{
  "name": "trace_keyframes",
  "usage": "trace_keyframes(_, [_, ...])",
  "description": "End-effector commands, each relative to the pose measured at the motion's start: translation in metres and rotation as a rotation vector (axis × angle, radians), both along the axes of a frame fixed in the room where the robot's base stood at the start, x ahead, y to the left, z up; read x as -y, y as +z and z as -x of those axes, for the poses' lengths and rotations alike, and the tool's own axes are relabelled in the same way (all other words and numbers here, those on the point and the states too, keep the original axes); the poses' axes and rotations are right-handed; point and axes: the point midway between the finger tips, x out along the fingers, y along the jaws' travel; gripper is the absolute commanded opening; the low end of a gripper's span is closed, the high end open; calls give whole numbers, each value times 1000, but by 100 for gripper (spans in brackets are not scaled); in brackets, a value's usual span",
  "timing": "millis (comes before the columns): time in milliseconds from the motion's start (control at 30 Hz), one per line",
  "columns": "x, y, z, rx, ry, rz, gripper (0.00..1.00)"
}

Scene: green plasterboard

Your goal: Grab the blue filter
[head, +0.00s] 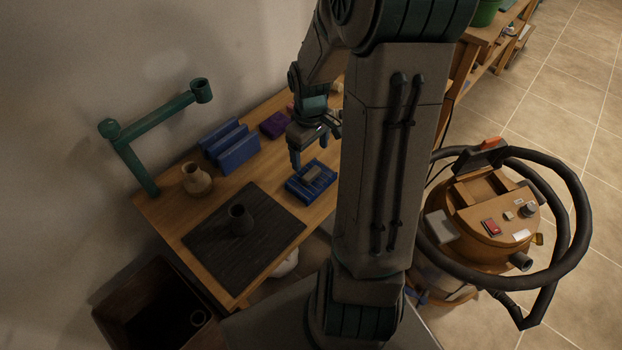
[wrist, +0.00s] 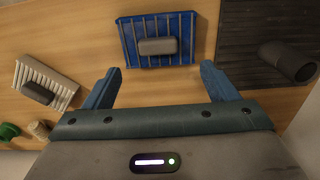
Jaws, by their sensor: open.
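The blue filter (head: 297,190) is a flat, ribbed blue piece with a grey block on top, lying on the wooden table near its front edge. It also shows at the top of the wrist view (wrist: 132,45), just beyond the fingertips. My gripper (head: 317,150) is above the table, just behind the filter in the head view. In the wrist view my gripper (wrist: 160,70) has its two blue fingers spread with nothing between them. The fingers look apart from the filter; their height above it is hard to tell.
A dark mat (head: 210,250) with a dark cup (head: 241,220) lies left of the filter. A blue rack (head: 230,150), a tan vase (head: 197,180) and a purple item (head: 273,124) stand behind. A pale slatted piece (wrist: 63,88) shows in the wrist view. An orange vacuum (head: 490,205) stands right.

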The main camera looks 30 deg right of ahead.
Motion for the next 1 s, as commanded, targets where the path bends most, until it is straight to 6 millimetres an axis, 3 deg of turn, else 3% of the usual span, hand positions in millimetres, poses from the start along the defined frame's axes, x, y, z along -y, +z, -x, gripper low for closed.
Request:
trace_keyframes(267, [0,-23,1,-2,0,-2,80])
trace_keyframes(600, [3,-66,0,0,1,-1,80])
trace_keyframes(867, [3,-69,0,1,0,1,80])
trace_keyframes(900, [3,-69,0,1,0,1,77])
trace_keyframes(1000, [3,-69,0,1,0,1,49])
